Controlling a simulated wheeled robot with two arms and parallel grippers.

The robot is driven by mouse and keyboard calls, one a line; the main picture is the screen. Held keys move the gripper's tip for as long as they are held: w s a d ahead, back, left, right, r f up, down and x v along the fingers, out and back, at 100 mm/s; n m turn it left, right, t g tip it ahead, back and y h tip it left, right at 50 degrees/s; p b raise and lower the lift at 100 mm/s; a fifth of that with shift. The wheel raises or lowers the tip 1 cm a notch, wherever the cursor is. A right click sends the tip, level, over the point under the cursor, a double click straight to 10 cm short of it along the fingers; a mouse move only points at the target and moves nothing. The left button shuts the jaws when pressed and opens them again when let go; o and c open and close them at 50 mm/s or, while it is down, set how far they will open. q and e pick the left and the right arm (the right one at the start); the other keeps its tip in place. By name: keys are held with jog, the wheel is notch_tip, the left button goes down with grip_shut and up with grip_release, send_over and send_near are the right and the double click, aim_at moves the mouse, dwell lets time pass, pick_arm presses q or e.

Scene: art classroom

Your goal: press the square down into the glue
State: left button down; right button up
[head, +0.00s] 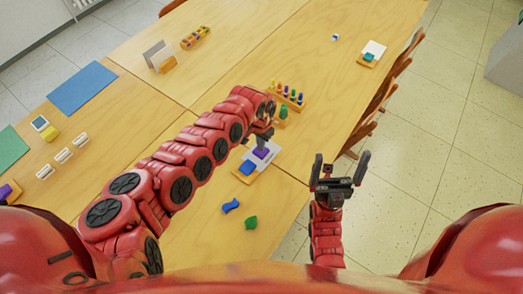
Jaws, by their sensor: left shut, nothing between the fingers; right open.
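A white card (273,147) lies on the table with a purple square (261,153) and a blue square (248,167) on it. My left gripper (261,143) is shut and empty, pointing down right at the purple square. Its fingertips look to be at or just above that square; I cannot tell whether they touch. Any glue under the squares is hidden. My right gripper (340,165) is open and empty, pointing up beside the table's right edge, over the floor.
A wooden rack of coloured pegs (287,95) and a green object (283,114) stand just behind the card. A blue piece (231,206) and a green leaf-like piece (250,223) lie in front. Chairs (378,105) line the right edge. A blue sheet (82,88) lies left.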

pick_arm(q)
jog(key=shift+f+b, duration=0.3)
jog(key=shift+f, duration=0.15)
jog(key=shift+r, duration=0.15)
dwell(0.8)
notch_tip(320, 180, up, 7)
jog(key=p, duration=0.6)
jog(key=shift+p, duration=0.35)
dwell(0.4)
